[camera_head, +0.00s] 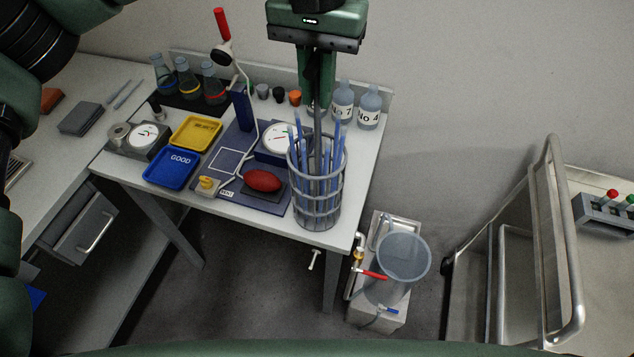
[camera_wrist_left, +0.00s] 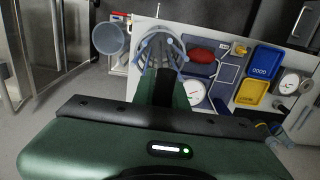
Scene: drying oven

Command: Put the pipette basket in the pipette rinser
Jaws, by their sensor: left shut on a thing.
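The pipette basket (camera_head: 317,212) is a grey wire cylinder full of blue pipettes. It is upright over the front right part of the white table; whether it touches the table I cannot tell. My left gripper (camera_head: 317,100) points down above it, shut on its upright handle. In the left wrist view the basket (camera_wrist_left: 160,47) shows beyond the gripper (camera_wrist_left: 160,88). The pipette rinser (camera_head: 402,262) is a clear open cylinder on a low white stand on the floor, right of the table. It also shows in the left wrist view (camera_wrist_left: 110,40). My right gripper is not in view.
The table (camera_head: 225,215) holds a blue tray (camera_head: 170,170), a yellow tray (camera_head: 195,133), a red bulb (camera_head: 262,181), gauges, flasks and two bottles (camera_head: 368,105). A metal cart (camera_head: 560,250) stands at right. Red and blue fittings sit beside the rinser.

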